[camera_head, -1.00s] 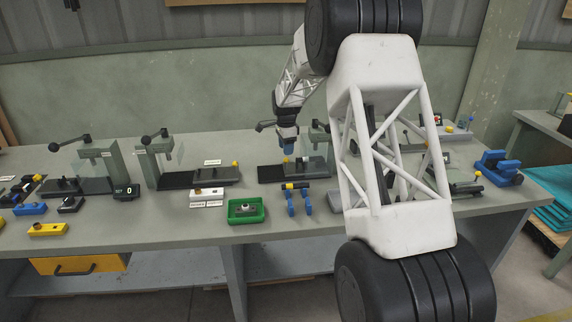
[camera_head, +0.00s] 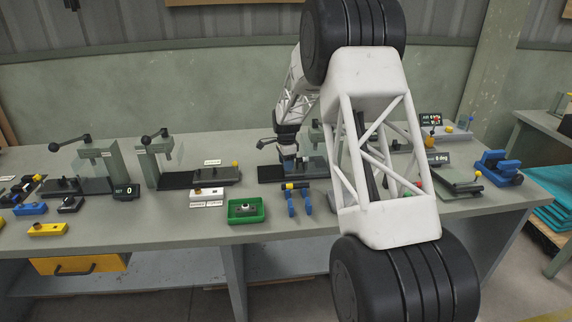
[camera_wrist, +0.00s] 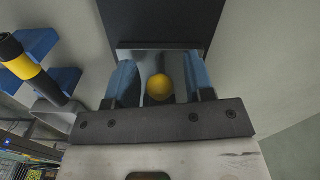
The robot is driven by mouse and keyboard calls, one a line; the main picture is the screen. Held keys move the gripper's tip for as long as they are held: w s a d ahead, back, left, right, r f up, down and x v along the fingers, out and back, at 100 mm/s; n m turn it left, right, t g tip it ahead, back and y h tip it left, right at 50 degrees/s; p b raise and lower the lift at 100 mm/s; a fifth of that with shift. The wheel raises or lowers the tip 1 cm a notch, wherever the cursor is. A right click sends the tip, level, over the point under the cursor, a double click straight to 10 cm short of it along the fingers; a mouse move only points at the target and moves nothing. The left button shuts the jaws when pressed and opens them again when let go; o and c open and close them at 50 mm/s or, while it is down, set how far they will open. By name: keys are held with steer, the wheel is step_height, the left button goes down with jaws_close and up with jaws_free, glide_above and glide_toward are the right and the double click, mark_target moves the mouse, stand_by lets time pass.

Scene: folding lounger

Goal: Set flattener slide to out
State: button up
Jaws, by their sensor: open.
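My gripper (camera_head: 288,163) is over the dark slide (camera_head: 268,173) of the press station in the middle of the bench. In the wrist view my gripper (camera_wrist: 158,64) is open, with its blue fingers on either side of a round yellow knob (camera_wrist: 159,87). Clear gaps show between the knob and both fingers. A dark rail (camera_wrist: 160,22) runs away beyond them. In the head view this knob is hidden, and my arm covers part of the station. Station labels are too small to read, so I cannot tell which is the flattener.
A yellow-and-black tool (camera_head: 296,186) lies on blue supports just in front, also at left in the wrist view (camera_wrist: 35,66). A green tray (camera_head: 246,220) stands left of it. Another slide with a yellow knob (camera_head: 236,164) is to the left. A blue fixture (camera_head: 498,168) stands right.

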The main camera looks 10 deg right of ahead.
steer(key=shift+f, duration=0.35)
jaws_close()
steer(key=a, duration=1.3)
steer(key=shift+a+r, duration=0.1)
steer(key=shift+a, duration=0.2)
steer(key=shift+c, duration=0.6)
jaws_free()
steer(key=shift+a, duration=0.1)
steer(key=shift+o, duration=0.6)
step_height(320, 180, up, 8)
